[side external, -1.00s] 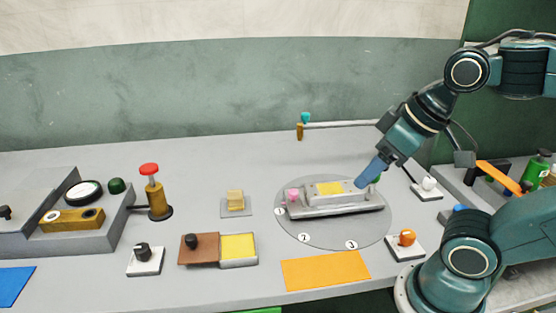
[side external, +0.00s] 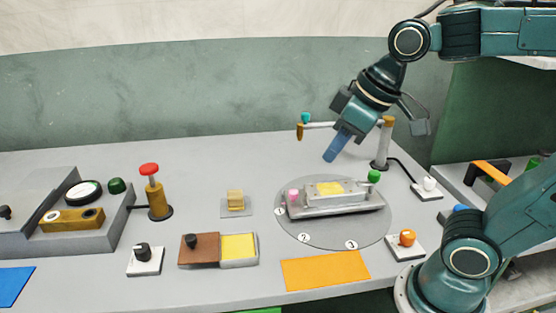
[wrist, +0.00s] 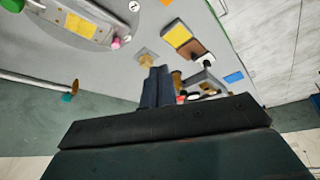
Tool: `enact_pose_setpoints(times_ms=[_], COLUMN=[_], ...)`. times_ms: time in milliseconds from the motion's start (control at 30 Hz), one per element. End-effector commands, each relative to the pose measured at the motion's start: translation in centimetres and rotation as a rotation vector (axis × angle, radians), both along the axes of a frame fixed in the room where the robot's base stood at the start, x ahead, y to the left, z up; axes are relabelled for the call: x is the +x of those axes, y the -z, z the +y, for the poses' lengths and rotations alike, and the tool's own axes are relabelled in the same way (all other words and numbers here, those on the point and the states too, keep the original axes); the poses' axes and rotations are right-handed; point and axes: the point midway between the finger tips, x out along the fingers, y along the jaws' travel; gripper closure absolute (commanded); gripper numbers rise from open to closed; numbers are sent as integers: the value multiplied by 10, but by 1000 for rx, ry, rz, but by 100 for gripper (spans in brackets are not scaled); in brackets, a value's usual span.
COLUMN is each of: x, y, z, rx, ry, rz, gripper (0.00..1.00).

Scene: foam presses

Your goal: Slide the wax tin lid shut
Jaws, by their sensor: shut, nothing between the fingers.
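The wax tin (side external: 238,262) stands on the grey table, with yellow wax (side external: 238,246) showing in its open top. Its brown lid (side external: 185,256) with a black knob (side external: 191,240) lies slid off to the left, against the tin's left side. In the wrist view the yellow wax (wrist: 178,36) and brown lid (wrist: 195,47) show beyond the fingertips. My gripper (side external: 330,157) is shut and empty, raised above the back of the round plate, well right of and behind the tin. Its fingers also show in the wrist view (wrist: 157,84).
A grey round plate (side external: 318,239) carries a metal fixture with a yellow pad, pink knob and green knob (side external: 374,176). A horizontal bar on a post (side external: 384,145) stands behind. A sponge-like block (side external: 235,200), red-topped post (side external: 155,192) and black-knob switch (side external: 143,252) surround the tin.

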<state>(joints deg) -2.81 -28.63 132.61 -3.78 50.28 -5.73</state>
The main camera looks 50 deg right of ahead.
Motion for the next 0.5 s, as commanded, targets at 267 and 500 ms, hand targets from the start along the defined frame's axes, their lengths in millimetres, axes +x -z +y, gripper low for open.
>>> enact_pose_setpoints(times_ms=[267, 500], x=[64, 117], y=[-3, 6], z=[28, 56], rx=[-21, -34], ry=[-175, -325], rz=[35, 57], gripper=[100, 100])
